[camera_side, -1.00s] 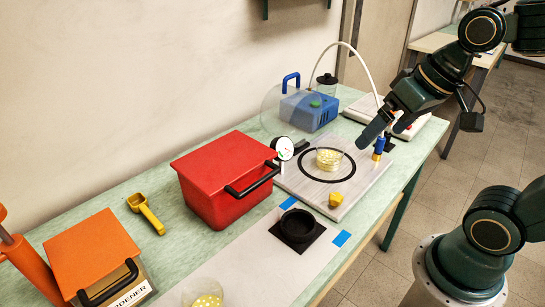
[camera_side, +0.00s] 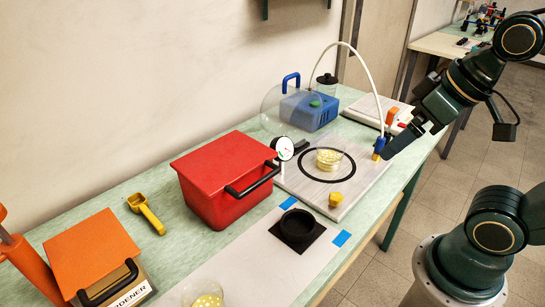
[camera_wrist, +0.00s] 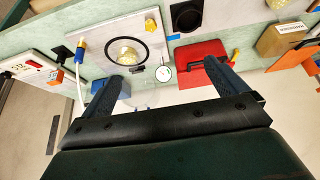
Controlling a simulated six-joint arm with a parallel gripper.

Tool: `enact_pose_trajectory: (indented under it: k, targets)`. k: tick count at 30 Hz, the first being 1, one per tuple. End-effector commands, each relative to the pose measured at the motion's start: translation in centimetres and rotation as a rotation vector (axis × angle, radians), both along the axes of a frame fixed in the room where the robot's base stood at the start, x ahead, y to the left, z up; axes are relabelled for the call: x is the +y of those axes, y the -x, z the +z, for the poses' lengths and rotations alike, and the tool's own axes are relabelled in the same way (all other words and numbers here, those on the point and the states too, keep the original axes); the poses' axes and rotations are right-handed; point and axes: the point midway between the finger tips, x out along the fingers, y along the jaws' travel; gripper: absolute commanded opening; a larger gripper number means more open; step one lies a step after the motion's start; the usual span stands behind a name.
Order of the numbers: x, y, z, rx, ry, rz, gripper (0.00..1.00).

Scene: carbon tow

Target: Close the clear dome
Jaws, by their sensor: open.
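The clear dome (camera_side: 273,108) stands tipped up on its edge at the back of the grey base plate (camera_side: 330,205), with its blue handle (camera_side: 291,80) at the top. Its outline is faint against the wall and the blue box. A dish of yellow pieces (camera_side: 328,159) sits inside the black ring (camera_side: 312,178) on the plate. My gripper (camera_side: 388,152) is open and empty, by the plate's right corner near the hose's blue fitting, away from the dome.
A blue box (camera_side: 322,115) stands behind the dome. A white hose (camera_side: 366,62) arches from there to a blue fitting (camera_side: 378,148). A gauge (camera_side: 284,148) and a red box (camera_side: 222,185) stand left of the plate. A yellow knob (camera_side: 335,200) sits at its front corner.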

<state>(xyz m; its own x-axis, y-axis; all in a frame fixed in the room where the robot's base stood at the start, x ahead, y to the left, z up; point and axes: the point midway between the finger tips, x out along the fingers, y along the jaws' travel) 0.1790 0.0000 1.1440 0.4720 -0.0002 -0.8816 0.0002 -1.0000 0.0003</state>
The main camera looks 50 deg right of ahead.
Motion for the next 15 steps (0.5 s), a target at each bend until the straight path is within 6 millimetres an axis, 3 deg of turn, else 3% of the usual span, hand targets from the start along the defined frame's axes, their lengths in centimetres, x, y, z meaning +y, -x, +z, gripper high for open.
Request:
enact_pose_trajectory:
  k: [1, 8, 15]
  targets:
    - [0.0, 0.0, 0.0, 0.0, 0.0, 0.0, 0.88]
    - [0.0, -1.0, 0.8, 0.001, -0.001, -0.002, 0.43]
    - [-0.3, -4.8, 3.6, 0.0, -0.004, -0.003, 0.0]
